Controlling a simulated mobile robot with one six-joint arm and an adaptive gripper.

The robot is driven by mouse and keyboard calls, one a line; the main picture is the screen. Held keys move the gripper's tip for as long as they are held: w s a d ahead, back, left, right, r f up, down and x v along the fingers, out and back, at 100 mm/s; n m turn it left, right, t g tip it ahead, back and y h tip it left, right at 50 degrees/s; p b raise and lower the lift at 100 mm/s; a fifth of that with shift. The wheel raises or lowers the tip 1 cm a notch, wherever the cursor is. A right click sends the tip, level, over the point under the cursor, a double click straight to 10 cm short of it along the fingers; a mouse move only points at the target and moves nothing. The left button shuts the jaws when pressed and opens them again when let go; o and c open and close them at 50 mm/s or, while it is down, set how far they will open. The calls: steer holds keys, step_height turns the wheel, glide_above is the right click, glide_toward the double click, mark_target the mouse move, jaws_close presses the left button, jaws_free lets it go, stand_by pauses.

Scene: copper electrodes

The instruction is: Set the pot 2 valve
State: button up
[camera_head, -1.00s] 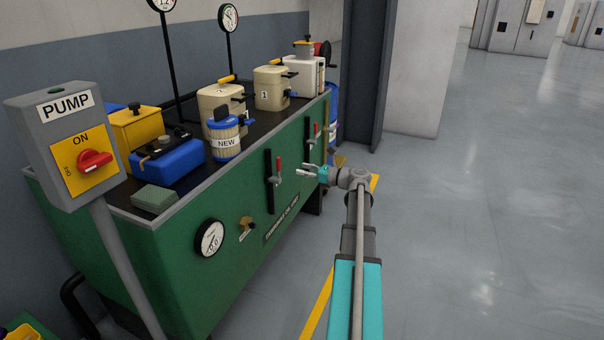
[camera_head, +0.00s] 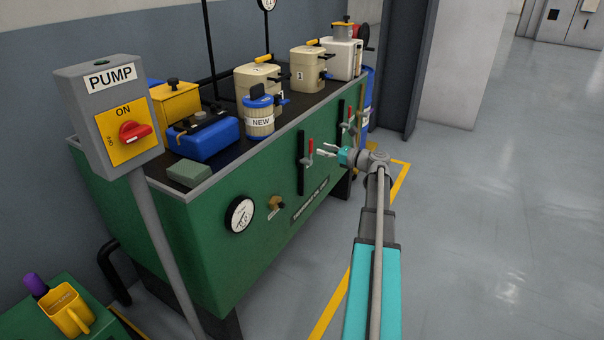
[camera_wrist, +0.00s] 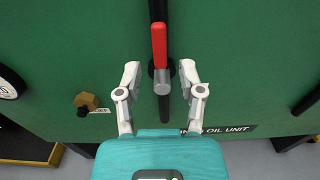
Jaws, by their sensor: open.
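A valve with a red lever (camera_head: 311,146) and grey hub sits on a black vertical pipe on the green tank's front. In the wrist view the red lever (camera_wrist: 159,45) points up, with the grey hub (camera_wrist: 163,82) below it. My gripper (camera_head: 326,150) is in front of this valve. In the wrist view my open gripper (camera_wrist: 159,72) has one finger on each side of the valve, with gaps both sides. A second valve (camera_head: 346,122) is farther along the tank. Two cream pots, one (camera_head: 258,80) nearer and one (camera_head: 311,70) farther, stand on top; the nearer pot's number is unclear.
The pump switch box (camera_head: 112,118) on a grey post stands at the left. A gauge (camera_head: 240,214) and brass tap (camera_head: 277,203) are on the tank front (camera_head: 215,270). Floor at right is clear.

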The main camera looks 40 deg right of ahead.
mark_target(312, 146)
steer(key=shift+x, duration=2)
steer(key=shift+w+a, duration=0.15)
steer(key=shift+w, duration=0.2)
jaws_close()
